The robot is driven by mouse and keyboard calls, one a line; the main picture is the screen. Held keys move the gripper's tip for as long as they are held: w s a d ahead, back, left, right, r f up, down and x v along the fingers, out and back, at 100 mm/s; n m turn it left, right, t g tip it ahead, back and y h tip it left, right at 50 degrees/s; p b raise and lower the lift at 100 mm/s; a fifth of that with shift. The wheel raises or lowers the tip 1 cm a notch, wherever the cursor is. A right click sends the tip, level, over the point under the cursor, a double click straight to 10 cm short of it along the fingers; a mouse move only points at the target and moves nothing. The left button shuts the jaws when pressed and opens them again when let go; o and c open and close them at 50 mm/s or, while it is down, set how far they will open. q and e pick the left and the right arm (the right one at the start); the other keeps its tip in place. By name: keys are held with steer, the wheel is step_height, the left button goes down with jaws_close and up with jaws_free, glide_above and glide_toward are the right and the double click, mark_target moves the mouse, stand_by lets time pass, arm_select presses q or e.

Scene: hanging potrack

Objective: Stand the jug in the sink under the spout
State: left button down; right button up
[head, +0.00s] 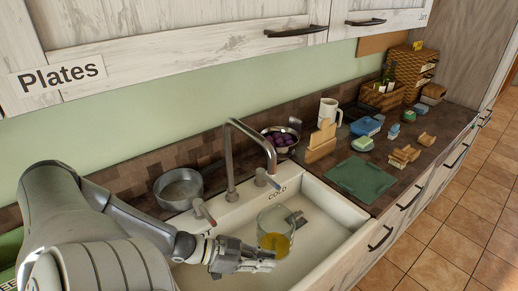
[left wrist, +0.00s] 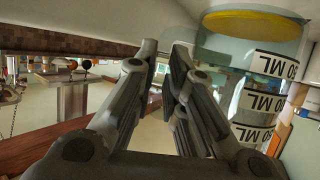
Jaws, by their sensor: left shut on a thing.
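The clear glass jug (head: 276,222), with yellow in its lower part, is inside the white sink (head: 325,245). It appears below the spout end of the tall grey tap (head: 271,160). I cannot tell whether its base touches the sink floor. My left gripper (head: 262,262) is at the near side of the jug, its fingers closed to a narrow gap. In the left wrist view the fingers (left wrist: 165,62) stand beside the jug (left wrist: 262,75), whose ML marks show upside down. The held part, likely the handle, is not clear. My right gripper is not in view.
A metal pot (head: 178,188) stands left of the tap, and a bowl of purple items (head: 281,138) behind it. Two tap handles (head: 203,211) flank the spout. A green board (head: 361,178) lies right of the sink. Blocks and baskets line the counter beyond. White cupboards hang above.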

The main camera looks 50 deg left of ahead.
arm_select(q)
steer(key=f, duration=0.1)
steer(key=a+f+b, duration=0.1)
steer(key=f, duration=0.2)
steer(key=shift+s+a+f, duration=0.1)
steer(key=shift+s+a, duration=0.05)
steer(key=shift+a, duration=0.1)
steer(key=shift+f+b, duration=0.3)
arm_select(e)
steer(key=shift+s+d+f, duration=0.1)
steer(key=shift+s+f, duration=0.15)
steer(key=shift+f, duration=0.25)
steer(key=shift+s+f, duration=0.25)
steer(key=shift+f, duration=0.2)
arm_select(q)
steer(key=shift+f, duration=0.1)
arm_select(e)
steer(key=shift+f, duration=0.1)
arm_select(q)
steer(key=c, duration=1.9)
jaws_free()
steer(key=shift+s+f, duration=0.1)
steer(key=shift+f, duration=0.05)
steer(key=shift+c, duration=0.2)
steer(key=o, duration=0.4)
steer(key=shift+o, duration=0.2)
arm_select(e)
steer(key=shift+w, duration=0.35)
